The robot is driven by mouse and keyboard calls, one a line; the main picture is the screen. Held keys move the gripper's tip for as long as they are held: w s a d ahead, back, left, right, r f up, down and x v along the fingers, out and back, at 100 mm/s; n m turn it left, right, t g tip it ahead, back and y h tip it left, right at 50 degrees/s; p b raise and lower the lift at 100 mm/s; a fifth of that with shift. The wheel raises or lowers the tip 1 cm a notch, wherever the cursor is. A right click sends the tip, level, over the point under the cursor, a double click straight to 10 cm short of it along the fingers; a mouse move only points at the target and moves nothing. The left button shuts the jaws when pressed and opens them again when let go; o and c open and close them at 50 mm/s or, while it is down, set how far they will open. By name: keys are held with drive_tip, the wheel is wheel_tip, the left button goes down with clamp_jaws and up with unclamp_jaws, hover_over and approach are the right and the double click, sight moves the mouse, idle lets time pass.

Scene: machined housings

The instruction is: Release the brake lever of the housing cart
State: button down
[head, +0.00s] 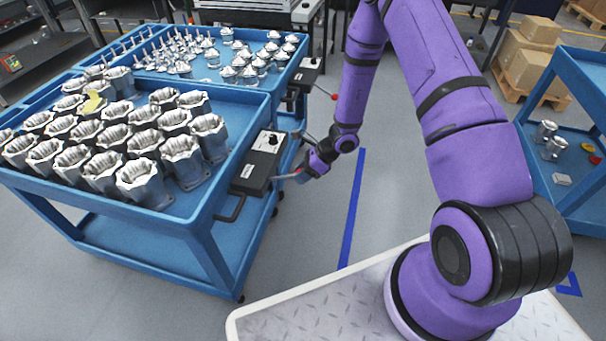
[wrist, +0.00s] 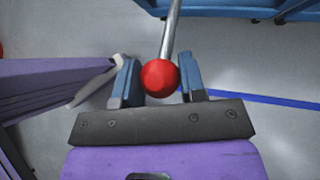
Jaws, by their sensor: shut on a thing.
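The housing cart (head: 190,225) is the blue cart at the left, with a black control box (head: 262,152) on its right end. Its brake lever shows in the wrist view as a metal rod (wrist: 171,35) ending in a red ball knob (wrist: 159,78). My gripper (wrist: 158,72) has the knob between its two blue-grey fingers and is shut on it.
Rows of metal housings (head: 140,180) fill the cart's top. Another blue cart (head: 215,68) with smaller parts stands behind, with its own red-knobbed lever (head: 334,97). A blue shelf cart (head: 570,190) is at the right. Grey floor with a blue line (head: 353,205) lies clear between.

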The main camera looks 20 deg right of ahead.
drive_tip(key=shift+w+a+r, duration=0.1)
drive_tip(key=c, duration=0.7)
unclamp_jaws()
drive_tip(key=v, duration=1)
drive_tip(key=shift+d+r, duration=0.25)
drive_tip(key=shift+d, duration=0.1)
